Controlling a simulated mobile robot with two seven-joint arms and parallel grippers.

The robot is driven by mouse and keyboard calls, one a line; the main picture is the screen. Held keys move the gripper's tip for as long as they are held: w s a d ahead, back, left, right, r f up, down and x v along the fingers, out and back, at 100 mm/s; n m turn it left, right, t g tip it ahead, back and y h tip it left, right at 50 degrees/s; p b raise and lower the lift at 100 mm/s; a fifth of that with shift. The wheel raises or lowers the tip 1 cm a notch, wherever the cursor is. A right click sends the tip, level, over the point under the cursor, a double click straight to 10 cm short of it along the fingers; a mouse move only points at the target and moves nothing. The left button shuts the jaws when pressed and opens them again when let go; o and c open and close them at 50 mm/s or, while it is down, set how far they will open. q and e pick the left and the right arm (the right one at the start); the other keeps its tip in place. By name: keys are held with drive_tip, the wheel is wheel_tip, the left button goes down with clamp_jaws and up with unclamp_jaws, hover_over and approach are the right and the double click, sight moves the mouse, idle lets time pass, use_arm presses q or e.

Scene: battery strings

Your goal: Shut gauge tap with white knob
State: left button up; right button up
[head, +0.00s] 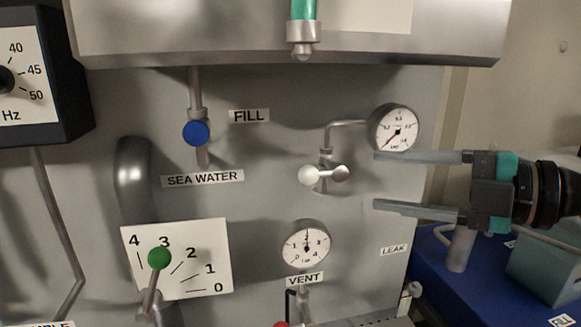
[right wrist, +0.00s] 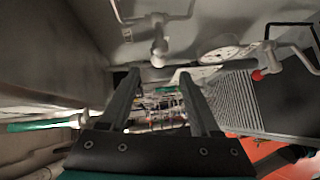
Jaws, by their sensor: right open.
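The gauge tap has a white round knob (head: 309,175) on the left end of its short crossbar, with a grey-white end on the right. It sits on the grey panel below a bent pipe that leads to a round gauge (head: 394,128). My right gripper (head: 376,180) is open and empty. Its two fingers point left, one above the other, with the tips just right of the tap and apart from it. In the right wrist view, the tap (right wrist: 158,46) appears beyond the open fingers, at top middle. My left gripper is not in view.
A second gauge (head: 305,245) labelled VENT is below the tap. A blue knob (head: 196,133) is at left, and a green-knobbed lever (head: 159,258) stands before a numbered plate. A metal ledge (head: 440,40) juts out above. A blue surface (head: 480,275) is at lower right.

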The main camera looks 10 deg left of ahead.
sight(319, 174)
drive_tip(key=p+x, duration=0.1)
drive_tip(key=x, duration=1.2)
drive_tip(key=shift+w+a+p, duration=0.1)
drive_tip(key=shift+a+p, duration=0.25)
drive_tip(key=shift+p, duration=0.05)
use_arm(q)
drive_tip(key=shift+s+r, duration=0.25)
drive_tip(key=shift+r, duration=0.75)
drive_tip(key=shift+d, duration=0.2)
use_arm(e)
clamp_jaws()
